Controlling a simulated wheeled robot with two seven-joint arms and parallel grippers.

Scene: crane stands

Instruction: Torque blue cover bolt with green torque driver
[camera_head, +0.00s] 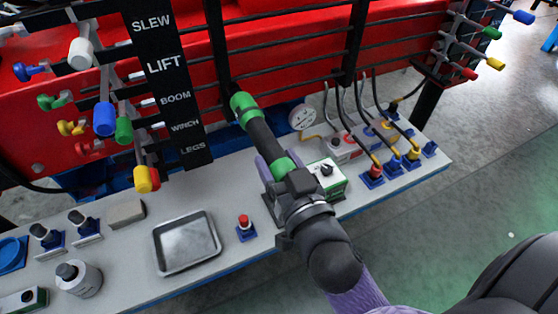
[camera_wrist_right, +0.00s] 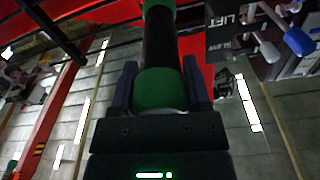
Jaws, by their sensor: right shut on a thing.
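The green torque driver (camera_head: 263,132) is a dark shaft with green bands at both ends. My right gripper (camera_head: 276,172) is shut around its near green band and holds it above the bench, its far end pointing up toward the red panel. In the right wrist view the driver (camera_wrist_right: 158,92) stands between the two fingers. A small blue wing-shaped knob (camera_head: 28,71) sits at the panel's left, above green, yellow and red ones; I cannot tell whether it is the blue cover bolt. The driver is well apart from it. My left gripper is not in view.
The grey bench (camera_head: 130,245) holds a metal tray (camera_head: 186,243), a red-topped part in a blue holder (camera_head: 246,228), a green-and-white box (camera_head: 326,180) and several cabled plugs. Coloured levers (camera_head: 104,118) and the black label board (camera_head: 168,80) stick out at left.

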